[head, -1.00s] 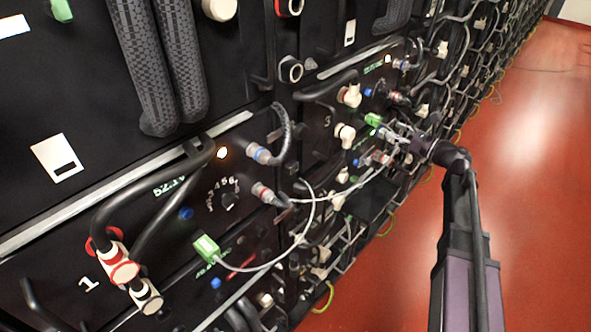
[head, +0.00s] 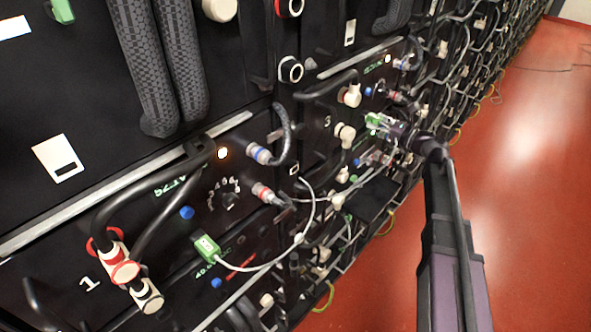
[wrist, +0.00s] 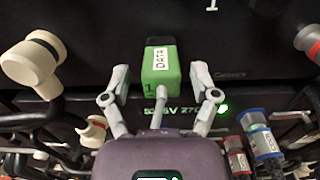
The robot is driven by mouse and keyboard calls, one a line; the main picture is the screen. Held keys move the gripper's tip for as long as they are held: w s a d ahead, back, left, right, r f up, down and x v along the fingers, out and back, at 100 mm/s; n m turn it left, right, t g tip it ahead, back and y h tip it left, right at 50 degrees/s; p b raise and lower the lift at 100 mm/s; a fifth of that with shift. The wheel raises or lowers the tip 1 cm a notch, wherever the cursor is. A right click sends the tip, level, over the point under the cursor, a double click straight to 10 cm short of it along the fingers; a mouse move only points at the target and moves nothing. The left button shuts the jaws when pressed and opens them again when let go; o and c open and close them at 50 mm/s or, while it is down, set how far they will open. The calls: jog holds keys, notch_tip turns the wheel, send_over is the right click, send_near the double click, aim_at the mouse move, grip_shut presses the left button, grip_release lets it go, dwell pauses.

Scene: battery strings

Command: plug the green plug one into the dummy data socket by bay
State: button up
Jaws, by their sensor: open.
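A green plug (wrist: 161,72) marked DATA and 1 is in the middle of the wrist view, its dark end up against the black panel. A grey cable runs from it down behind my gripper. My gripper (wrist: 160,76) is open, with one finger on each side of the plug and a gap on both sides. In the head view my gripper (head: 382,122) is at the bay marked 3, by this green plug (head: 373,119). A second green plug (head: 207,248) with a white cable sits in the bay marked 1. I cannot pick out the dummy data socket for sure.
A white elbow connector (wrist: 34,65) is left of the fingers, and connectors with red (wrist: 310,42) and blue (wrist: 255,125) rings are to the right. Black cables (head: 150,185) loop across the panels. The red floor (head: 535,200) is clear on the right.

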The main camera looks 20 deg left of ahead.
grip_shut()
jog(key=shift+v, duration=1.7)
dwell(1.0)
jog(key=shift+v, duration=2.35)
jog(key=shift+r, duration=0.1)
